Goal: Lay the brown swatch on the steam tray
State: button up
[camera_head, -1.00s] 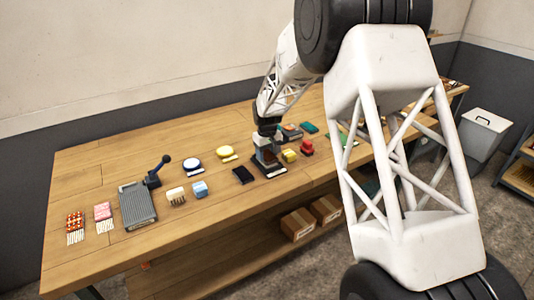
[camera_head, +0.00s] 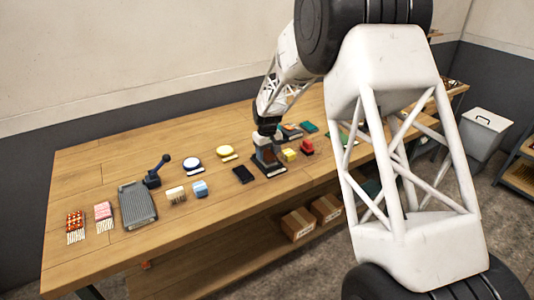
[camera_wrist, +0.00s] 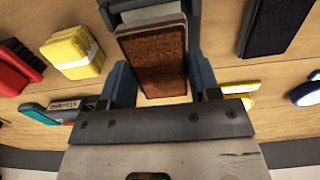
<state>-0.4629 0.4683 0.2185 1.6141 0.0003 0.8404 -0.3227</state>
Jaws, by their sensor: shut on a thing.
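The brown swatch (camera_wrist: 155,66) is a flat, speckled brown rectangle with a dark rim, seen between my blue-grey fingers in the wrist view. My gripper (camera_wrist: 158,62) is shut on it. In the head view my gripper (camera_head: 267,148) is over the middle of the bench, low above a dark base with a pale edge (camera_head: 270,171). The swatch is hard to tell apart there. A grey ribbed tray (camera_head: 138,206), which looks like the steam tray, lies flat at the left of the bench, well apart from my gripper. Its ribbed face looks empty.
A black pad (camera_head: 243,174), a yellow block (camera_head: 289,154) and a red piece (camera_head: 307,147) lie close to my gripper.

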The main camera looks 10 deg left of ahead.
jog(key=shift+f, duration=0.4)
dwell(0.8)
jog(key=o, duration=1.3)
jog(key=shift+c, duration=0.2)
jog(key=shift+r, duration=0.15)
jog(key=shift+r, duration=3.3)
